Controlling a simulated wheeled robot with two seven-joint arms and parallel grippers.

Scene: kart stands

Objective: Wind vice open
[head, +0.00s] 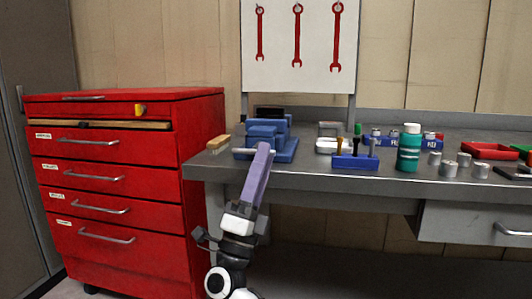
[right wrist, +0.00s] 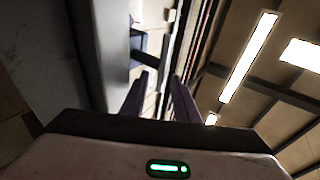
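A blue vice (head: 282,147) stands on the left end of the grey workbench (head: 390,185) in the head view. A thin light handle bar (head: 240,151) shows at its front. My right gripper (head: 264,148) reaches up from below, its purple fingers right in front of the vice and overlapping the bar in the picture. In the right wrist view the two purple fingers (right wrist: 161,76) stand apart with a gap between them. A dark bar lies beyond their tips, and I cannot tell whether they touch it. My left gripper is out of view.
A red drawer cabinet (head: 120,185) stands left of the bench. A brush (head: 218,143) lies near the bench corner. A blue tool holder (head: 355,161), a green bottle (head: 409,150), metal cylinders (head: 449,168) and a red tray (head: 488,151) stand to the right.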

